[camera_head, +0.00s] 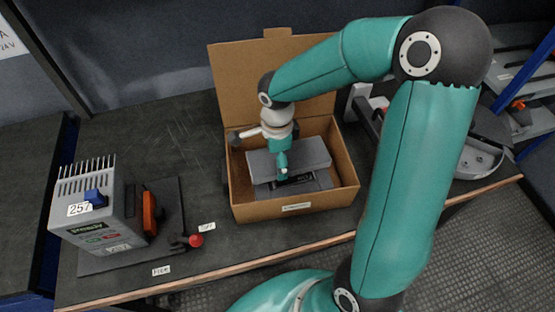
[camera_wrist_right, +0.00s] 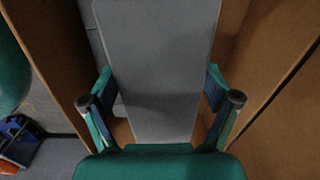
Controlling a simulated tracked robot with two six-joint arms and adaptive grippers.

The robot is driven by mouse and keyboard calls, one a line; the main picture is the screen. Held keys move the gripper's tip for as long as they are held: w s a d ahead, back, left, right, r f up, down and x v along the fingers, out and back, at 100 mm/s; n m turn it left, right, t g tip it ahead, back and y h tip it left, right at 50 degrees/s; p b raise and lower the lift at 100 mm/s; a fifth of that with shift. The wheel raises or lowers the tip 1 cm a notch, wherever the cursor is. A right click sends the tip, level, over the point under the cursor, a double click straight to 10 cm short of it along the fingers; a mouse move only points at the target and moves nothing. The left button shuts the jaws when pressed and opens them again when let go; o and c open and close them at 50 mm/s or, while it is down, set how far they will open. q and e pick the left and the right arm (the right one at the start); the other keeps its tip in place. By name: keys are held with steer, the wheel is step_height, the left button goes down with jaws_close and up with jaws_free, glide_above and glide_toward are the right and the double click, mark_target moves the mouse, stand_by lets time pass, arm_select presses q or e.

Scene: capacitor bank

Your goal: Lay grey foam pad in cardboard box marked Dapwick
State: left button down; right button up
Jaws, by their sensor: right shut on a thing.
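The cardboard box (camera_head: 295,210) stands open on the bench in the head view, its lid raised behind it. Its front label is too small to read. My right gripper (camera_head: 282,170) is inside the box opening, shut on the grey foam pad (camera_head: 312,154). The pad lies roughly flat, within the box walls. In the right wrist view, the pad (camera_wrist_right: 155,60) runs between the two fingers, with brown box walls (camera_wrist_right: 265,60) on both sides. A grey item with dark markings (camera_head: 305,183) shows beneath the pad. Whether the pad rests on it is unclear. My left gripper is out of view.
A grey device marked 257 (camera_head: 97,215) stands on a dark mat at the left, with a red-knobbed part (camera_head: 196,240) beside it. Grey metal equipment (camera_head: 480,160) is at the bench's right end.

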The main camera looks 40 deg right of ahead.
steer(key=shift+f, duration=0.55)
steer(key=shift+f, duration=0.1)
steer(key=o, duration=0.7)
steer(key=shift+r, duration=0.55)
step_height(320, 180, up, 11)
steer(key=shift+r+p, duration=0.1)
steer(key=shift+p, duration=0.35)
